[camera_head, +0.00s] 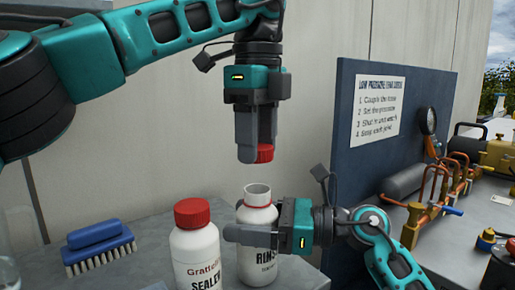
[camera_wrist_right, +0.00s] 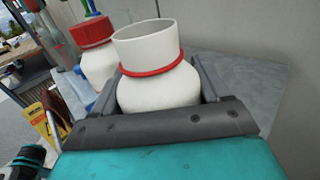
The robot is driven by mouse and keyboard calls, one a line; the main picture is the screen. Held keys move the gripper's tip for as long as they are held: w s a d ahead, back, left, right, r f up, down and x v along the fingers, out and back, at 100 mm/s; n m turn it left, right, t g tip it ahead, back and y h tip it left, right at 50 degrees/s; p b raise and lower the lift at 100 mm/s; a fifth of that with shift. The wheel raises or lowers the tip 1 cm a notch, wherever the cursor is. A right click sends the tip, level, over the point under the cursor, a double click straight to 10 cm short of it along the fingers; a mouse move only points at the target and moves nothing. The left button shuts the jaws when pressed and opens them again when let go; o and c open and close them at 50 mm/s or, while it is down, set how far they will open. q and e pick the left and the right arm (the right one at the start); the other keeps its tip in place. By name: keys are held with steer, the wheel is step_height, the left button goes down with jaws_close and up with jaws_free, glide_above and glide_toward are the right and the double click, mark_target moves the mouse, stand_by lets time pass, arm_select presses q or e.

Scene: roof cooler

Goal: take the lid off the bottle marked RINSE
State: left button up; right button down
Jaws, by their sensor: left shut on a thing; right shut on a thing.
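The bottle marked RINSE (camera_head: 258,217) is white and stands upright on the grey surface, its neck open with a red ring around it. It also shows in the right wrist view (camera_wrist_right: 155,85). My right gripper (camera_head: 232,235) is shut on the bottle's body from the right. The red lid (camera_head: 265,153) is off the bottle, between the fingertips of my left gripper (camera_head: 255,150), which is shut on it and points down just above the open neck. My left fingers hide most of the lid.
A second white bottle marked SEALER (camera_head: 196,250), with a red lid, stands close to the left of the RINSE bottle. A blue brush (camera_head: 98,247) lies further left. A dark blue panel with a notice (camera_head: 380,110) and copper pipework (camera_head: 450,180) are at the right.

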jaws_free()
steer(key=shift+d, duration=0.1)
steer(key=s+d, duration=0.2)
steer(key=d, duration=0.9)
steer(key=shift+d, duration=0.35)
